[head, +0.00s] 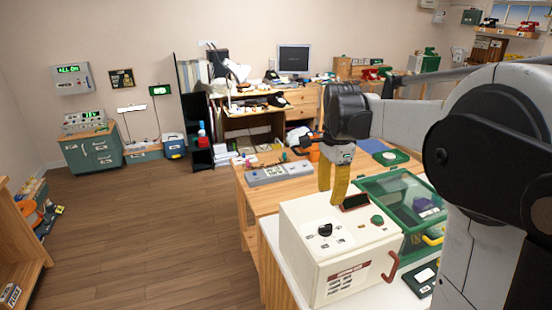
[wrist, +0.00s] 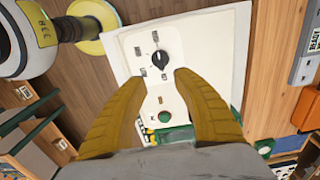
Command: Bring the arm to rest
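My gripper (head: 335,185) hangs from my arm above the white box-shaped device in the head view. In the wrist view my gripper (wrist: 158,85) shows two yellow fingers spread wide apart, with nothing between them. The white box (head: 345,285) has a black dial (head: 324,230) and a green button (head: 377,220) on top and a red-brown handle on its front. The box top also shows in the wrist view (wrist: 195,55), with the black dial (wrist: 160,60) between and beyond the fingertips. The fingertips look apart from the dial; their exact height above the box is unclear.
A green clear-lidded case (head: 400,190) stands right behind the white box. A wooden table (head: 262,200) bears a grey panel (head: 280,174). A cluttered desk (head: 303,98) with a monitor stands at the back. The wooden floor (head: 150,220) at left is open.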

